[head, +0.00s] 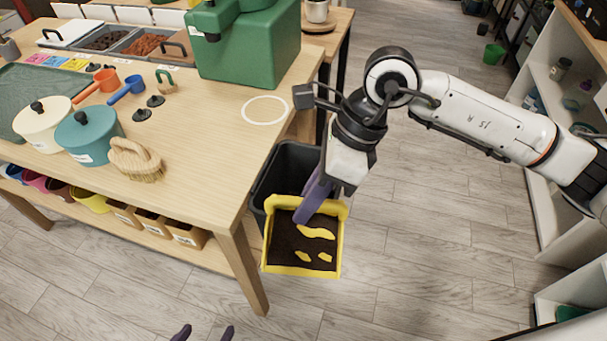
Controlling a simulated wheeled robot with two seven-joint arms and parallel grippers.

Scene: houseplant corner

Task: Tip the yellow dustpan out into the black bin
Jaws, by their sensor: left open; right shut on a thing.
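The yellow dustpan (341,238) holds dark soil, with a few bare yellow patches showing through. My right gripper (312,203) has purple fingers and is shut on the dustpan near its back edge; the exact grip is partly hidden. The black bin (287,160) stands on the floor beside the table's right end. The dustpan overlaps the bin's near side in the picture, and hides part of it; I cannot tell how far above the bin it is. My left gripper (204,333) is open and empty at the bottom edge, only its fingertips showing.
The wooden table (200,190) fills the left, its corner and leg close to the bin. It carries a green machine (245,45), lidded pots and a brush (135,162). White shelves (550,130) stand at the right. The floor (430,240) between is clear.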

